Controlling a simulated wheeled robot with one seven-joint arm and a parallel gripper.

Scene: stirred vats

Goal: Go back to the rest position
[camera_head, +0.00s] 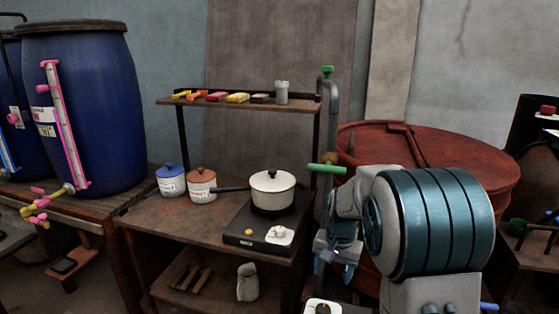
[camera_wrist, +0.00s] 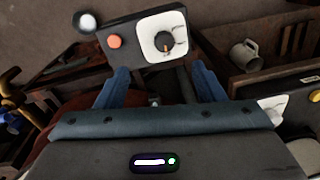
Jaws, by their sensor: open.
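My gripper (camera_head: 335,268) is in the right half of the head view, pointing down in front of the red vat. In the wrist view its two blue fingers (camera_wrist: 160,72) are spread apart with nothing held between them. Beyond the fingertips is a dark control box (camera_wrist: 125,38) with an orange button and a black knob (camera_wrist: 165,42) on a white plate. The fingers look apart from the knob. In the head view a white plate with a dark knob (camera_head: 322,307) shows at the bottom edge, below my gripper.
A round red vat (camera_head: 450,150) stands behind my arm. A pipe with a green-handled valve (camera_head: 327,168) rises close by my gripper. Left of it a table holds a white pot (camera_head: 273,188) on a hotplate (camera_head: 245,238), two lidded jars and a shelf. Blue barrels (camera_head: 85,110) stand far left.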

